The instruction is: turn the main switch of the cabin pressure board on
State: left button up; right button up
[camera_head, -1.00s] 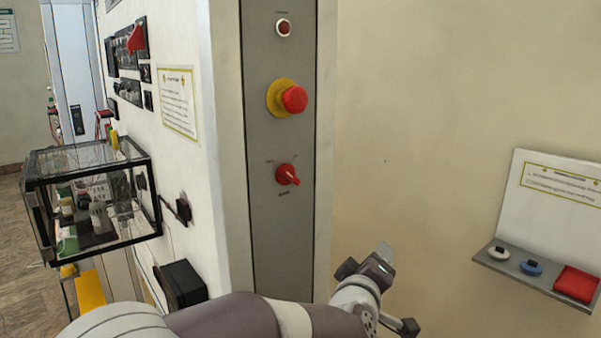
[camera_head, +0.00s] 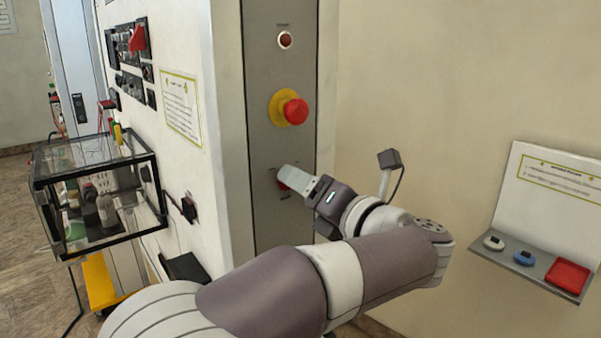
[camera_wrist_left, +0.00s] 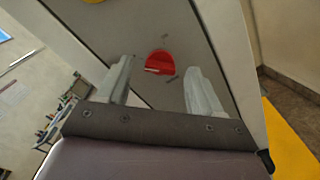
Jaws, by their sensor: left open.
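The grey cabin pressure board (camera_head: 262,215) is a tall narrow panel on the wall's end. Its red rotary main switch (camera_head: 283,185) is low on it, mostly hidden behind my left gripper (camera_head: 287,177) in the head view. In the left wrist view the red switch (camera_wrist_left: 160,63) shows as a round knob with a pale line, just beyond and between the two fingertips. My left gripper (camera_wrist_left: 158,78) is open, one finger to each side of the knob, and holds nothing. Whether the fingers touch the knob I cannot tell. My right gripper is not in view.
Above the switch are a red mushroom button (camera_head: 295,111) on a yellow base and a small red lamp (camera_head: 285,40). A glass case (camera_head: 140,213) juts out at left. A small shelf (camera_head: 537,270) with coloured items is at right.

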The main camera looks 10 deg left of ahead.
pick_arm(q)
jog(key=shift+x, duration=0.85)
jog(key=c, duration=1.1)
jog(key=shift+o, duration=0.2)
